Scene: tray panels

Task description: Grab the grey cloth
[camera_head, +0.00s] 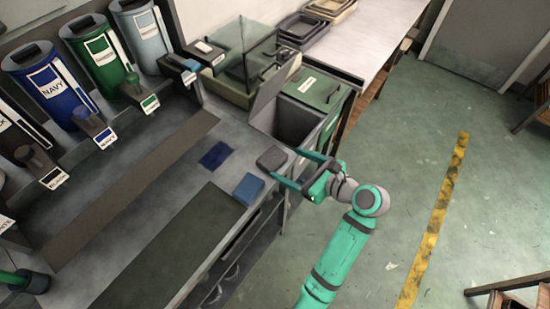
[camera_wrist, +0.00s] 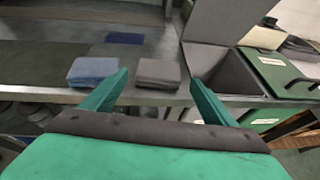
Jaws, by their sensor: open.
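The grey cloth (camera_head: 272,159) is a folded dark grey square lying near the front edge of the worktop. In the wrist view the grey cloth (camera_wrist: 158,73) lies ahead of my gripper (camera_wrist: 158,84), in the gap between the two green fingers. My gripper (camera_head: 286,168) is open and empty, beside the cloth at the counter's edge. I cannot tell whether a finger touches the cloth.
A folded blue cloth (camera_head: 248,189) lies just left of the grey one, close to a finger. A flat navy cloth (camera_head: 215,155) lies behind. An open bin (camera_head: 296,120) with a raised lid stands right of the grey cloth. Labelled cylinders, including a navy one (camera_head: 48,82), line the back.

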